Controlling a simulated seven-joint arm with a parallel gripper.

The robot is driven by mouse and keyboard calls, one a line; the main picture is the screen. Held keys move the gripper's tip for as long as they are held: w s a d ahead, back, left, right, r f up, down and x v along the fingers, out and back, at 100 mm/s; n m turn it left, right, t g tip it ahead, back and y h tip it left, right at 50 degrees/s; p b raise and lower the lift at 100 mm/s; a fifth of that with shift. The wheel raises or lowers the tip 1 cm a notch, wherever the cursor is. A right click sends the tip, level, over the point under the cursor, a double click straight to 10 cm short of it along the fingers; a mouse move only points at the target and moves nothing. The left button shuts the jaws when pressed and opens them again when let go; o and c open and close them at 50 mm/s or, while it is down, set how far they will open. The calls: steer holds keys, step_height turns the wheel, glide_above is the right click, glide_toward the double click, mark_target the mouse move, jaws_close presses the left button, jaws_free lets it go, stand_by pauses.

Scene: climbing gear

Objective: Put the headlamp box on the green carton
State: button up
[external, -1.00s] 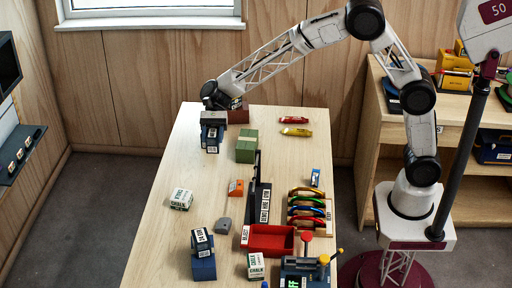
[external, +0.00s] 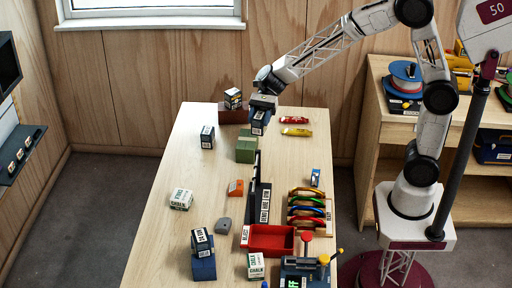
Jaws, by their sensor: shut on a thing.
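My gripper (external: 261,108) points down at the far part of the table, shut on a small dark box with a white label (external: 258,124). I take this to be the headlamp box; its print is too small to read. The green carton (external: 246,150) stands on the table just below and slightly left of the held box. The held box overlaps the carton's far right top edge in the picture. Whether they touch, I cannot tell. A similar dark box (external: 207,137) stands on the table left of the carton.
A brown carton (external: 233,115) behind the green one bears another dark box (external: 233,98). A blue carton (external: 203,267) at the front left bears a dark labelled box (external: 201,240). A dark upright divider (external: 265,203), red tray (external: 267,238) and carabiner rack (external: 309,208) stand nearer. The left middle is mostly clear.

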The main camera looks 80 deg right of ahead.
steer(key=s+d+m+t, duration=0.2)
steer(key=s+d, duration=0.1)
steer(key=s, duration=0.8)
steer(key=shift+f+t+h, duration=0.3)
steer(key=shift+f+h, duration=0.05)
steer(key=shift+h, duration=0.05)
glide_above(247, 140)
steer(key=shift+w+d+f, duration=0.1)
steer(key=shift+d+f, duration=0.05)
steer(key=shift+f, duration=0.6)
steer(key=shift+f, duration=1.75)
steer(key=shift+f, duration=0.1)
steer(key=o, duration=1)
